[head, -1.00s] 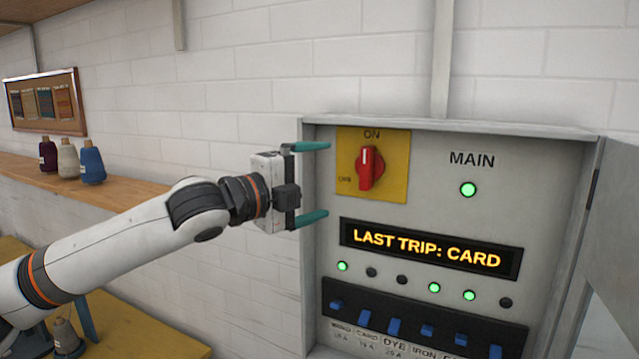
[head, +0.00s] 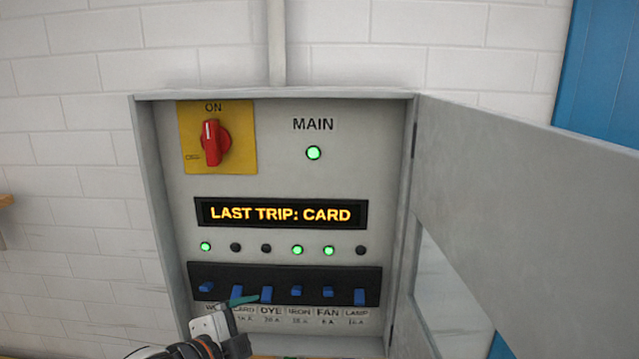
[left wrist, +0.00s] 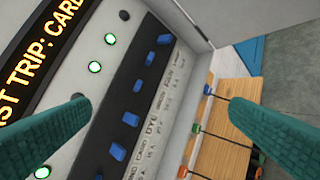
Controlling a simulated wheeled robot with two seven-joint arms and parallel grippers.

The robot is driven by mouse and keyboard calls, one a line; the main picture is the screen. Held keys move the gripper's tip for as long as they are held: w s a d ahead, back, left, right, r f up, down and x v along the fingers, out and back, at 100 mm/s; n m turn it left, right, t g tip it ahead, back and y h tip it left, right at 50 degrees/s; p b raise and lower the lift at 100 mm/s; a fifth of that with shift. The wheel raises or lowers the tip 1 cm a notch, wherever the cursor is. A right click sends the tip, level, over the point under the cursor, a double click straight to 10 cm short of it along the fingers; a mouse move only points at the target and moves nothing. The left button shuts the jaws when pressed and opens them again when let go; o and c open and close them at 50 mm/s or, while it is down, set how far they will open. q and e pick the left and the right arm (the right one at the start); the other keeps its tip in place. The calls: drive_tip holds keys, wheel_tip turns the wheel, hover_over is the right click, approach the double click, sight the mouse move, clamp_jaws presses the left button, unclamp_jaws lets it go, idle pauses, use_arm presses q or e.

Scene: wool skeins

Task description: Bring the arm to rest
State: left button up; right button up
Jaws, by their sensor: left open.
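My left gripper (head: 258,318) is low in the head view, in front of the lower edge of the grey breaker box (head: 393,160). One teal finger shows near the CARD and DYE switches; the other is mostly out of frame. In the left wrist view both teal fingers of my left gripper (left wrist: 160,107) are spread wide with nothing between them. Whether the finger touches a switch cannot be told. The red main knob (head: 212,142) points to ON. The display (head: 281,213) reads LAST TRIP: CARD. My right gripper is in no view.
The blue switches sit on a black strip (head: 313,272); lamps above the first, IRON and FAN are green, the others dark. The MAIN lamp (head: 314,153) is green. The box door (head: 540,200) stands open at right. A wooden surface (left wrist: 222,130) with coloured pegs lies below.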

use_arm(q)
drive_tip(key=s+a+f+n+g+y, duration=0.4)
drive_tip(key=s+f+n, duration=0.4)
drive_tip(key=s+f, duration=0.45)
drive_tip(key=s+a+f+n+g+y, duration=0.2)
drive_tip(key=s+a+f+n+g, duration=0.35)
drive_tip(key=s+f, duration=0.7)
wheel_tip(320, 180, down, 30)
drive_tip(key=s+n+b, duration=0.1)
drive_tip(key=s+b, duration=0.2)
drive_tip(key=b, duration=0.3)
drive_tip(key=s+a+f+b, duration=0.1)
drive_tip(key=s+f+b, duration=0.1)
drive_tip(key=s+f, duration=0.6)
drive_tip(key=s+a+f+b, duration=0.2)
drive_tip(key=s+f, duration=0.6)
drive_tip(key=f, duration=0.4)
drive_tip(key=shift+a+f+g+y+b, duration=0.2)
drive_tip(key=shift+f+g+y+b, duration=0.1)
drive_tip(key=shift+f+g, duration=0.15)
idle(1.2)
